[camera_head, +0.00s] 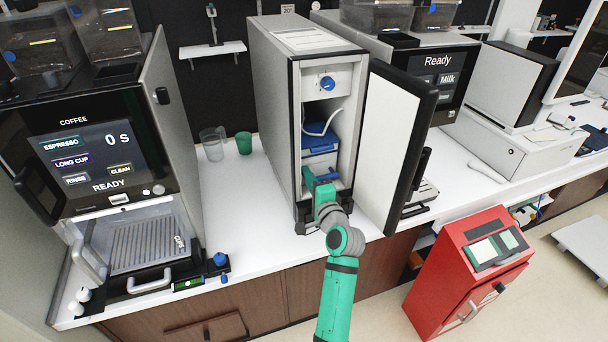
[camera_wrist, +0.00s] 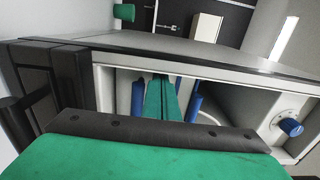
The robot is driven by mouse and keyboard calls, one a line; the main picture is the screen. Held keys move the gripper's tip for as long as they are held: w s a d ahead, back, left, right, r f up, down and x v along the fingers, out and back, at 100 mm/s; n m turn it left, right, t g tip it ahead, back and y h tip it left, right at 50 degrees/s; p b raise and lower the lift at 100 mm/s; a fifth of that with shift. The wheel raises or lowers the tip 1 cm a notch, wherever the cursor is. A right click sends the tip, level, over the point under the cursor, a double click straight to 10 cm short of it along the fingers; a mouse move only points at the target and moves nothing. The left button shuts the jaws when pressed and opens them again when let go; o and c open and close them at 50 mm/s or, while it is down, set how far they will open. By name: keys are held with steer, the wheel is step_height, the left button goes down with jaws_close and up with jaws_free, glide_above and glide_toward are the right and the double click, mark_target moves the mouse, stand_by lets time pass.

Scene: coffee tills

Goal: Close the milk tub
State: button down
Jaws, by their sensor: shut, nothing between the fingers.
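The milk tub (camera_head: 322,163), with blue parts, sits low inside the open narrow fridge cabinet (camera_head: 272,110). A darker blue lid-like part (camera_head: 319,140) is at its top; I cannot tell whether it is fully seated. My gripper (camera_head: 309,178) is at the cabinet opening, in front of the tub's lower left, and hides part of it. In the wrist view, the green fingers (camera_wrist: 163,98) are together and empty, reaching into the opening between two blue parts (camera_wrist: 137,98) (camera_wrist: 195,100). I cannot tell whether they touch the tub.
The cabinet door (camera_head: 392,150) stands open on the right. A blue knob (camera_head: 327,84) and a white tube (camera_head: 324,122) are above the tub. A red bin-like unit (camera_head: 465,265) stands at lower right.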

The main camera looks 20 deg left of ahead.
steer(key=v, duration=1.3)
steer(key=s+d+f+n+t+h, duration=0.1)
steer(key=s+d+f+h, duration=0.35)
steer(key=s+f, duration=0.55)
steer(key=s+d+f+h, duration=0.4)
steer(key=s+d+f, duration=0.2)
steer(key=s+f, duration=0.35)
steer(key=s+d+r+n+h, duration=0.1)
steer(key=s+n, duration=0.3)
steer(key=s, duration=0.9)
steer(key=s+d+r+n+h, duration=0.2)
steer(key=s+n, duration=0.3)
steer(key=s, duration=0.8)
steer(key=shift+s+d, duration=0.2)
steer(key=shift+d, duration=0.15)
